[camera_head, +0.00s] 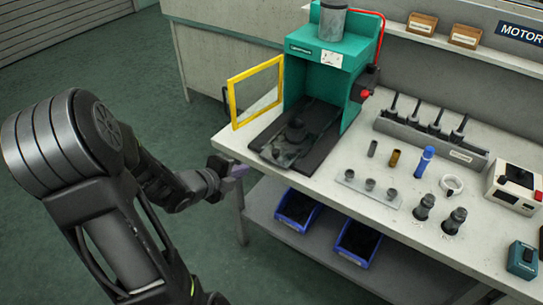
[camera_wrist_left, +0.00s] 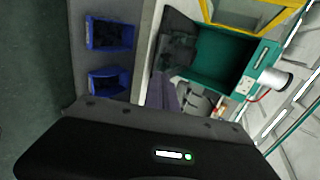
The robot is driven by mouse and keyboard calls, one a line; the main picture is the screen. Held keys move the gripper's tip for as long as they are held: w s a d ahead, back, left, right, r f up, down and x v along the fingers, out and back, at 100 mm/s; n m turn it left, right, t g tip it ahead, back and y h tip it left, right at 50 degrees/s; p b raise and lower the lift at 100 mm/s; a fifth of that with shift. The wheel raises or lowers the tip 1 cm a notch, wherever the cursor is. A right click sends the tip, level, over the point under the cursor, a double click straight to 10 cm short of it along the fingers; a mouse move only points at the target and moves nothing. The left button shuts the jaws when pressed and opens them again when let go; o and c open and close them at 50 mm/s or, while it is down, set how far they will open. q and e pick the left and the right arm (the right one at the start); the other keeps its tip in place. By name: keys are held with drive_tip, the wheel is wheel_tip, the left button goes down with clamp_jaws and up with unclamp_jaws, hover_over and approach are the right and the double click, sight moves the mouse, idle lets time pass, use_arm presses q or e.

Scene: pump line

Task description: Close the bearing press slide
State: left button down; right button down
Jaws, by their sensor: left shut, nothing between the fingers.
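The bearing press (camera_head: 350,62) is a teal frame with a grey cylinder on top, standing on the bench. In the left wrist view the press (camera_wrist_left: 232,62) and the dark slide (camera_wrist_left: 177,45) show beyond the fingers. My left gripper (camera_head: 238,171) is shut and empty, just off the bench's front edge, in front of and apart from the slide. The fingers also show in the left wrist view (camera_wrist_left: 163,92). My right gripper is not seen.
A yellow-framed guard door (camera_head: 257,92) stands open at the press's left. Right of the slide are a plate with pegs (camera_head: 368,187), small cylinders, a blue tube (camera_head: 425,161) and a tool rack (camera_head: 432,135). Blue bins (camera_head: 298,208) sit on the lower shelf.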

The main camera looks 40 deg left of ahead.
use_arm(q)
drive_tip(key=shift+w, duration=0.15)
approach(273, 155)
wheel_tip(273, 155, down, 3)
drive_tip(key=w+p, duration=0.2)
drive_tip(key=w, duration=0.2)
drive_tip(key=shift+w, duration=0.3)
drive_tip(key=shift+w+f, duration=0.15)
drive_tip(key=shift+w, duration=0.3)
drive_tip(key=shift+w, duration=0.1)
